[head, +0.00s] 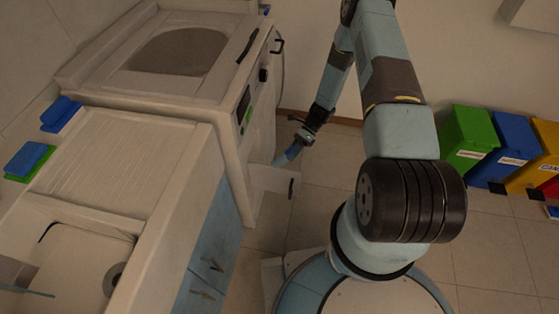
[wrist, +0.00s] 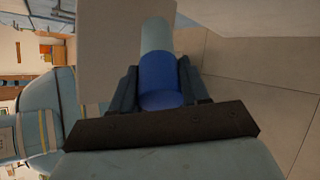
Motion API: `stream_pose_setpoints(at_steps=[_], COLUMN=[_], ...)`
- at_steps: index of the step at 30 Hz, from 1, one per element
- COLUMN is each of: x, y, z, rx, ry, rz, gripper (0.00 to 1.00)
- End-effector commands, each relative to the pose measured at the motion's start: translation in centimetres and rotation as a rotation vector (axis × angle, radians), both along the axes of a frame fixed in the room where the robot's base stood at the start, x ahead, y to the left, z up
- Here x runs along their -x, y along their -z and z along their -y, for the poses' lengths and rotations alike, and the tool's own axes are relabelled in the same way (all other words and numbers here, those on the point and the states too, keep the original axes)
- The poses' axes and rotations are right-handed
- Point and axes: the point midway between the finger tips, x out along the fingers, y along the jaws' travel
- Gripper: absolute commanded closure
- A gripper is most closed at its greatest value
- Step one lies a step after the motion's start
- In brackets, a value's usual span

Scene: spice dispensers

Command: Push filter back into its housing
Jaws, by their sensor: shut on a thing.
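The filter is a blue cylinder with a paler blue far part (wrist: 158,75). In the head view the filter (head: 287,157) shows as a small blue piece at the lower front of the white machine (head: 232,160). My gripper (head: 298,146) is shut on it; in the wrist view the fingers of my gripper (wrist: 161,82) lie on both sides of the darker blue part. The filter's far end points toward the machine's front. The housing opening is hidden, so I cannot tell whether the filter's far end is inside it.
A pale open flap (head: 272,184) with a dark handle sticks out from the machine just below the filter; it also shows in the wrist view (wrist: 110,45). A counter with a sink (head: 70,262) stands left. Coloured bins (head: 470,136) stand right.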

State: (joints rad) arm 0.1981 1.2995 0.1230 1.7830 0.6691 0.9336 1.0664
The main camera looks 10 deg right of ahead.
Motion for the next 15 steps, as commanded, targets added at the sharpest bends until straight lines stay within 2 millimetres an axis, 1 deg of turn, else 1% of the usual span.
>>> stream_pose_setpoints(at_steps=[1,6,15], x=[0.3,0.7,0.3], y=[0.5,1.7,3.6], z=[-0.3,-2.0,-4.7], rx=[-0.036,-0.153,-0.339], ry=[0.065,0.271,0.599], rz=[-0.017,-0.044,-0.033], gripper=[0.90,0.90,0.90])
